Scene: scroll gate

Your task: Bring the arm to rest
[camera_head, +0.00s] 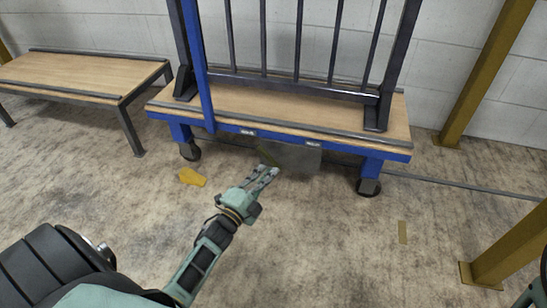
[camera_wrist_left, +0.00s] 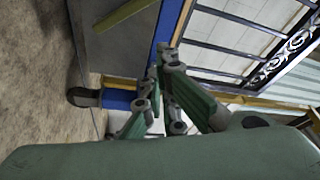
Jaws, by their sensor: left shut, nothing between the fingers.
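My left arm (camera_head: 205,262), pale green and black, reaches forward from the bottom of the head view. Its gripper (camera_head: 268,174) is shut and empty, with the fingers pointing at the front edge of a blue-framed cart. In the head view the fingertips overlap the shadowed space below the cart edge; I cannot tell whether they touch anything. In the left wrist view the gripper fingers (camera_wrist_left: 163,62) lie close together in front of the blue frame. My right gripper is not in view.
The wheeled cart (camera_head: 262,136) carries a dark barred gate (camera_head: 296,82) and a blue upright (camera_head: 198,65). A wooden bench (camera_head: 70,73) stands at left, yellow posts (camera_head: 484,75) at right. A yellow piece (camera_head: 192,177) lies on the floor. The floor in front is mostly clear.

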